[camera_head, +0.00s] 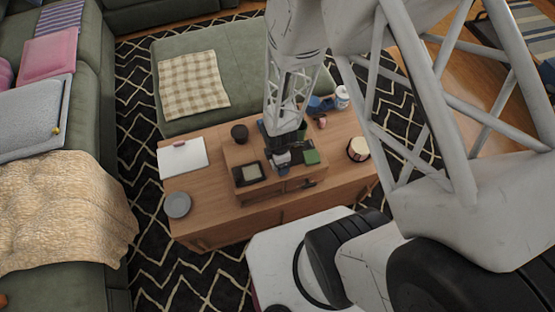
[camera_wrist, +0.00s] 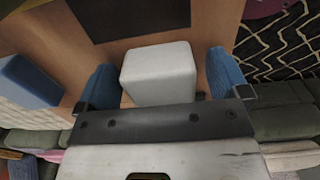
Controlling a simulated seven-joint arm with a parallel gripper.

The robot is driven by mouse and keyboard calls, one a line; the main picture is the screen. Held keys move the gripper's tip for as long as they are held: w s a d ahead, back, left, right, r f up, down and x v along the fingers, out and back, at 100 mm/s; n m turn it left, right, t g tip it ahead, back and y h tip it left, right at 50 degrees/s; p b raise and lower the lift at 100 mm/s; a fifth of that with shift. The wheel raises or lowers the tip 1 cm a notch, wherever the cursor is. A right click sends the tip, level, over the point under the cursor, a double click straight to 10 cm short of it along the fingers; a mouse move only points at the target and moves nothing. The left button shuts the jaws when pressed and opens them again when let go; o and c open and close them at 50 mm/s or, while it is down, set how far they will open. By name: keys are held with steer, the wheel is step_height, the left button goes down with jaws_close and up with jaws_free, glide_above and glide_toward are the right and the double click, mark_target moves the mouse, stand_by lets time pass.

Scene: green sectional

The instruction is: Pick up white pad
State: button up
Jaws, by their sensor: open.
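A white block-like pad (camera_wrist: 160,72) with rounded edges shows in the wrist view, between the two blue fingers of my gripper (camera_wrist: 162,62). The fingers are apart, with a gap on each side of the block. In the head view my gripper (camera_head: 283,150) is over the raised middle of the wooden table, and a small whitish block (camera_head: 283,160) shows right at it. My gripper hides part of the area there. I cannot tell which one "white pad" names.
The wooden table (camera_head: 215,215) also bears a grey plate (camera_head: 178,205), a dark cup (camera_head: 240,133), a dark-framed item (camera_head: 249,173), a green block (camera_head: 311,156), a white jar (camera_head: 342,97) and a cream-sided round container (camera_head: 358,149). Green sofas stand around it.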

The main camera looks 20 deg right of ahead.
steer(key=shift+c, duration=0.4)
steer(key=c, duration=1)
steer(key=shift+r, duration=0.15)
steer(key=shift+w+r, duration=0.1)
steer(key=shift+r, duration=0.4)
steer(key=shift+s+r, duration=0.3)
steer(key=shift+r, duration=0.3)
steer(key=shift+s+r, duration=0.25)
steer(key=shift+r, duration=0.35)
steer(key=s, duration=0.5)
steer(key=s+r, duration=0.1)
steer(key=s, duration=0.9)
steer(key=shift+d+r, duration=0.2)
steer(key=shift+d, duration=0.1)
